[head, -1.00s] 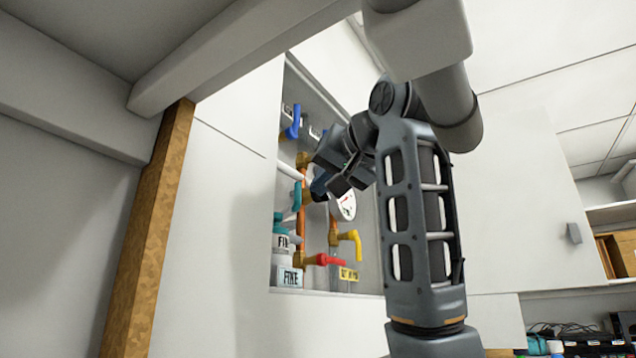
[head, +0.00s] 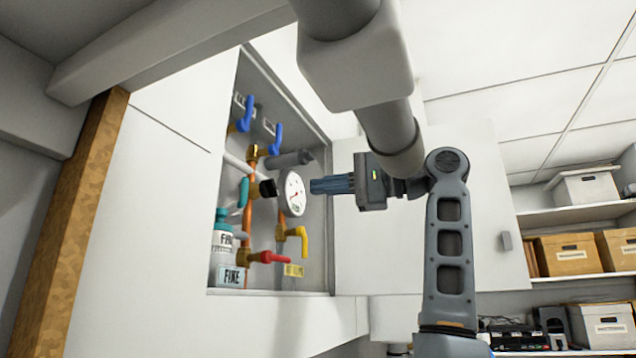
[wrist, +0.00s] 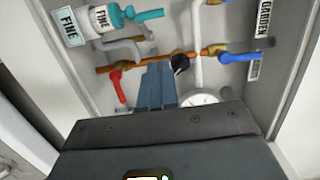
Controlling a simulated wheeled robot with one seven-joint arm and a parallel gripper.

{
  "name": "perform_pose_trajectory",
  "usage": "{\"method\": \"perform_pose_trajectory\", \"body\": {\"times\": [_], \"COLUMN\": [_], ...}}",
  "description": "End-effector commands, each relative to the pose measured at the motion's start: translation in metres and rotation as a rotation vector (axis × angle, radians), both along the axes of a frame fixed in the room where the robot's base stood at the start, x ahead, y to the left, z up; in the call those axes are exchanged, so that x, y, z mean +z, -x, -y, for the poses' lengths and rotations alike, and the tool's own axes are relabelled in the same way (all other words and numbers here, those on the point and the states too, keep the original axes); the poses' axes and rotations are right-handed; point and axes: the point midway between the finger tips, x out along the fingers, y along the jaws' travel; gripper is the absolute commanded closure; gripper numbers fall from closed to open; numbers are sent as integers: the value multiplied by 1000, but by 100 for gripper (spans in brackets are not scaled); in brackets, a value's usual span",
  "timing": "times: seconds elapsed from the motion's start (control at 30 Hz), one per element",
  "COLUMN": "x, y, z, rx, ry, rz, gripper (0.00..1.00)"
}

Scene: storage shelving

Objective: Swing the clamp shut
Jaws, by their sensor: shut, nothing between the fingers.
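I cannot make out which part is the clamp. An open wall cabinet (head: 323,262) holds copper pipes with coloured handles. A red handle (head: 274,257) and a yellow handle (head: 303,240) are low in it. Two blue handles, one of them the right blue handle (head: 277,138), are above. A round white gauge (head: 293,193) with a black knob (head: 267,188) is in the middle. My gripper (head: 313,186) is shut and empty, its blue fingers pointing left, just right of the gauge. In the wrist view its fingers (wrist: 157,70) overlap the copper pipe (wrist: 140,64); contact cannot be told.
The white cabinet door (head: 440,240) stands open behind my arm. Shelves with boxes (head: 568,254) are at the right. A wooden post (head: 75,210) is at the left.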

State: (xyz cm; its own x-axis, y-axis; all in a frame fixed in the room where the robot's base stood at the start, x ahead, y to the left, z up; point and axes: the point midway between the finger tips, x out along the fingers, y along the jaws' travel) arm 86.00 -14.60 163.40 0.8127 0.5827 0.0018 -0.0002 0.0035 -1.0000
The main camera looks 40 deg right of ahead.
Motion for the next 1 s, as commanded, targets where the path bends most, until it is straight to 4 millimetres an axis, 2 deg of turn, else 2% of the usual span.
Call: {"method": "perform_pose_trajectory", "body": {"times": [0.37,0.5,0.63,1.0], "x": [2,2,1,0], "y": [-62,-64,-66,-67], "z": [-44,-65,-77,-83], "rx": [1,0,-1,-2], "ry": [2,4,4,4], "rz": [-4,1,-1,0], "gripper": [100,100,100,100]}}
